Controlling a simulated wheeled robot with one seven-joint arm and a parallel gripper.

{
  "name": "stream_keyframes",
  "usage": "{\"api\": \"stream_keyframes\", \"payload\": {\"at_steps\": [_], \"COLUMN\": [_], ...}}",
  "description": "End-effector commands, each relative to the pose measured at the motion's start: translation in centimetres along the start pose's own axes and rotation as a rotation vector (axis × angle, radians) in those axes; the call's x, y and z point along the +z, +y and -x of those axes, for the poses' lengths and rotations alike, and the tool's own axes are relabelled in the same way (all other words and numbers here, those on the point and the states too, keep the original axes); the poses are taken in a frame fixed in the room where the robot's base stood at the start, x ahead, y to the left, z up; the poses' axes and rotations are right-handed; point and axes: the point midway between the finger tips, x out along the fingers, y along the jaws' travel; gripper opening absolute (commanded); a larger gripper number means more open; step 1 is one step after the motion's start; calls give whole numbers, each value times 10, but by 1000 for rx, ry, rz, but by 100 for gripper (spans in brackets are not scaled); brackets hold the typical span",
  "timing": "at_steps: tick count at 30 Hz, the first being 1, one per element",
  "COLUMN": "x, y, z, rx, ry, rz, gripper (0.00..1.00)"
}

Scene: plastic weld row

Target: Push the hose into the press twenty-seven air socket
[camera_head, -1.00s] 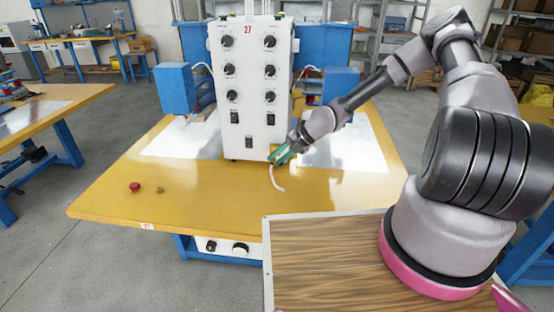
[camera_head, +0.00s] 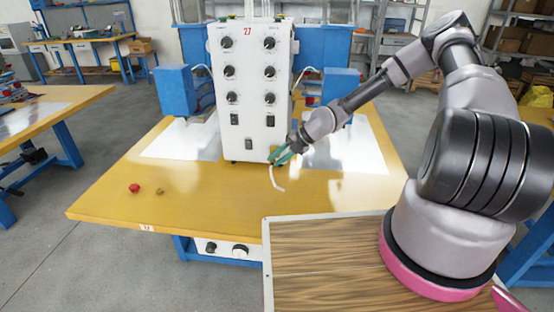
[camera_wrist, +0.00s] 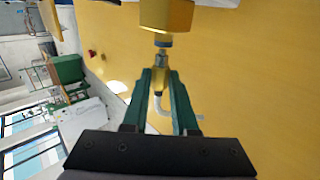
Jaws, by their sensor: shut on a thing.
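Press 27 (camera_head: 247,60) is a white cabinet with black knobs and a red number 27, standing on the yellow table. My gripper (camera_head: 278,156) is at its lower right front corner. In the wrist view, the green fingers of my gripper (camera_wrist: 160,80) are shut on the hose's end. The white hose (camera_head: 277,180) hangs below the fingers in a curve; its bend also shows in the wrist view (camera_wrist: 157,122). A brass-coloured socket (camera_wrist: 166,15) with a blue ring lies straight ahead of the fingertips. A silvery tip reaches the ring; whether it is inside cannot be told.
A red button-like piece (camera_head: 134,188) and a small brass piece (camera_head: 160,191) lie on the yellow table (camera_head: 215,205) at left. Blue units (camera_head: 175,90) flank the press. The table front is mostly clear. A wood-topped surface (camera_head: 325,260) is at lower right.

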Motion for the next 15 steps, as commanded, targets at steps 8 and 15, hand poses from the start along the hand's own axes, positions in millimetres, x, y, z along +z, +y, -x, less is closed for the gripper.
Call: {"api": "stream_keyframes", "payload": {"at_steps": [8,15], "x": [3,6], "y": [0,0], "z": [0,0], "rx": [1,1], "ry": [0,0], "rz": [-1,0], "gripper": [0,0]}}
